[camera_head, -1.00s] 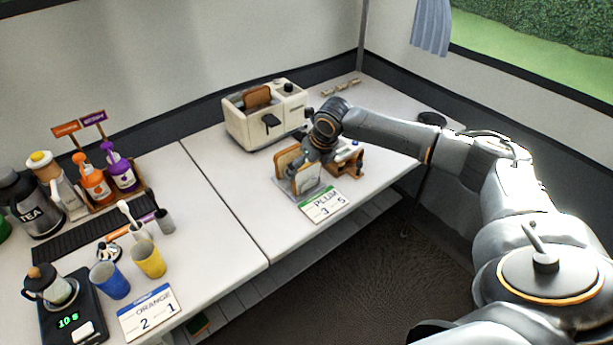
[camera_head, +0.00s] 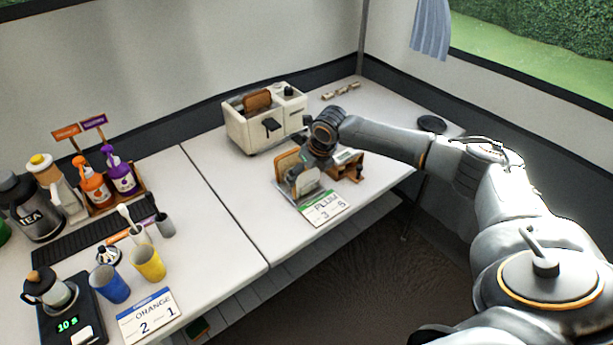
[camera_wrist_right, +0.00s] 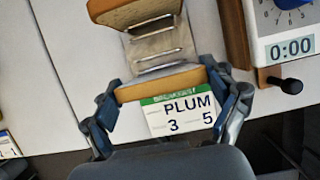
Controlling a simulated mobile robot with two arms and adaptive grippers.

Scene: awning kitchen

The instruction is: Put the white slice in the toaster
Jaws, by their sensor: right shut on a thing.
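The cream toaster (camera_head: 240,127) stands at the back of the right table. A brown slice (camera_head: 257,101) sticks up from its slot. My right gripper (camera_head: 306,173) is in front of it, over a small metal rack (camera_wrist_right: 158,48). It is shut on a pale slice with a brown crust (camera_head: 307,183), which also shows between the fingers in the right wrist view (camera_wrist_right: 160,83). Another tan-brown slice (camera_head: 286,161) stands behind it in the rack. I cannot tell whether the held slice still touches the rack. My left gripper is not in view.
A PLUM card (camera_head: 325,208) lies just in front of the rack. A wooden unit (camera_head: 348,168) with a 0:00 display (camera_wrist_right: 290,46) stands close on the right. Bottles, cups and a scale fill the left table.

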